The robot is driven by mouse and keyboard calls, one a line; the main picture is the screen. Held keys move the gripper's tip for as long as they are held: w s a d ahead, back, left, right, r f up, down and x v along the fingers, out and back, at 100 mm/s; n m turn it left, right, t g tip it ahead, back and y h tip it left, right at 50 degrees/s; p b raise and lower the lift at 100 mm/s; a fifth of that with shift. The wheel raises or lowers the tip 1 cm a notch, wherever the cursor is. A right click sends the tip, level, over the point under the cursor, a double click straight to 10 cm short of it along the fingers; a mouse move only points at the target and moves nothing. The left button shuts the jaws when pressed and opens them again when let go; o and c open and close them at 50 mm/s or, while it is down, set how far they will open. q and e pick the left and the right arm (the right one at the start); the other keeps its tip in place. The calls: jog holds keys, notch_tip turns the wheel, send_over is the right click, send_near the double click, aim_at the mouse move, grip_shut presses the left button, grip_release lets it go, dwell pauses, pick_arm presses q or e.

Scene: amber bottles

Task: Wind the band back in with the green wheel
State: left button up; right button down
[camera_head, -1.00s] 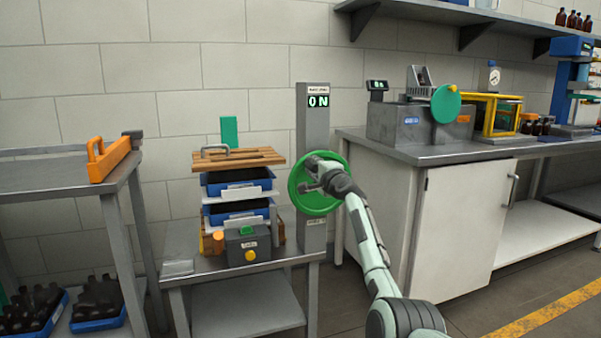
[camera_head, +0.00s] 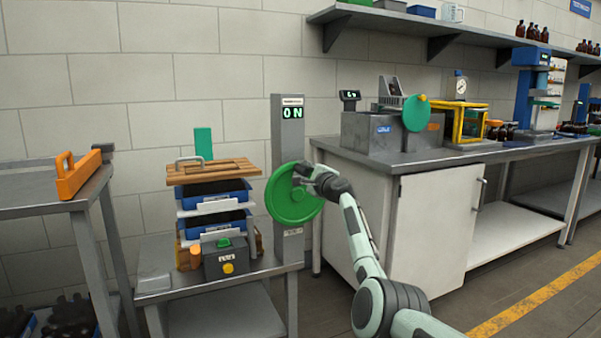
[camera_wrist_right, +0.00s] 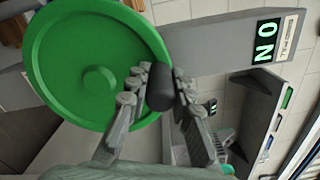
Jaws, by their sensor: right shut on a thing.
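The green wheel (camera_head: 290,205) is mounted on a grey post (camera_head: 288,135) whose display reads "ON". It also fills the upper left of the right wrist view (camera_wrist_right: 70,50). My right gripper (camera_head: 308,174) is at the wheel's upper right. In the right wrist view the fingers (camera_wrist_right: 161,88) are shut around the wheel's dark handle knob (camera_wrist_right: 160,95), near the rim. I cannot make out the band. Beside the post stand stacked blue trays (camera_head: 215,190) under a wooden slatted board (camera_head: 215,171). My left gripper is not in view.
A white cabinet bench (camera_head: 430,220) stands to the right of the post.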

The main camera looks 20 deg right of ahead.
jog(key=shift+d+r, duration=0.25)
jog(key=shift+d, duration=0.05)
jog(key=c, duration=1.3)
grip_release()
jog(key=shift+a+f, duration=0.1)
jog(key=shift+f, duration=0.05)
jog(key=s, duration=1.2)
jog(key=shift+d, duration=0.2)
jog(key=shift+f, duration=0.1)
